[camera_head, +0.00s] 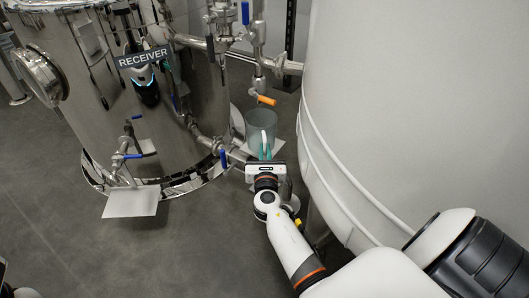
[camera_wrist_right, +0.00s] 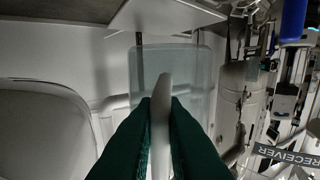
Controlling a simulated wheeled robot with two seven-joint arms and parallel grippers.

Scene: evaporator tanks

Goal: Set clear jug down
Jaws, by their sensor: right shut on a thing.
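The clear jug (camera_head: 255,121) is a translucent grey-green vessel with a pale handle, standing upright in the head view below an orange-handled valve (camera_head: 266,100). My right gripper (camera_head: 265,148) is shut on the handle with its green fingers. In the right wrist view, the pale handle (camera_wrist_right: 161,105) sits between the fingers, with the jug's translucent wall (camera_wrist_right: 189,70) behind it. A flat metal plate (camera_wrist_right: 165,14) lies close to the jug's base in that view. I cannot tell whether the base touches it.
The shiny receiver tank (camera_head: 190,80) stands to the left, with blue-handled valves and pipes near the jug. A large white tank (camera_head: 420,110) fills the right side close to my right arm. Another flat plate (camera_head: 131,203) is at the lower left, above bare floor.

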